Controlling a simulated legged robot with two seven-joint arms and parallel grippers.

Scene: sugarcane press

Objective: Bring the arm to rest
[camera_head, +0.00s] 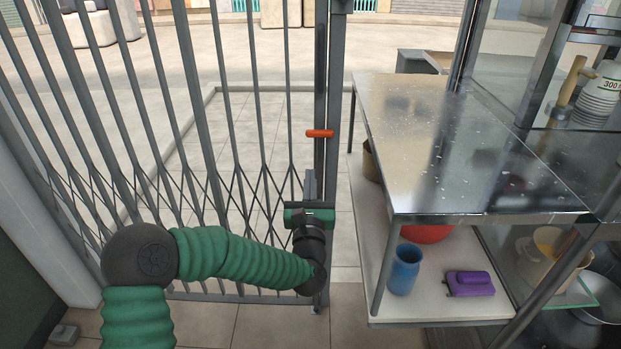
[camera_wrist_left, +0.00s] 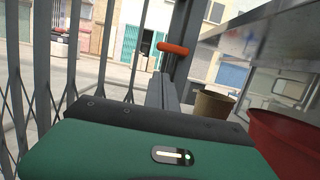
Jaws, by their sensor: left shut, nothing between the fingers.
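My left arm (camera_head: 240,257), in a green sleeve, reaches in from the lower left in front of the folding metal gate. My left gripper (camera_head: 310,186) points away from me beside the gate's end post (camera_head: 326,90). It is shut with nothing in it. The orange gate handle (camera_head: 319,133) sits on the post beyond the gripper, apart from it. In the left wrist view the orange handle (camera_wrist_left: 173,48) is ahead, above the gripper (camera_wrist_left: 160,92). My right gripper is in neither view.
A steel-topped table (camera_head: 440,150) stands to the right. Its lower shelf (camera_head: 415,305) holds a blue cup (camera_head: 404,269), a purple object (camera_head: 469,283) and a red bowl (camera_head: 427,233). The gate (camera_head: 190,150) fills the left. A narrow gap of tiled floor lies between the gate post and the table.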

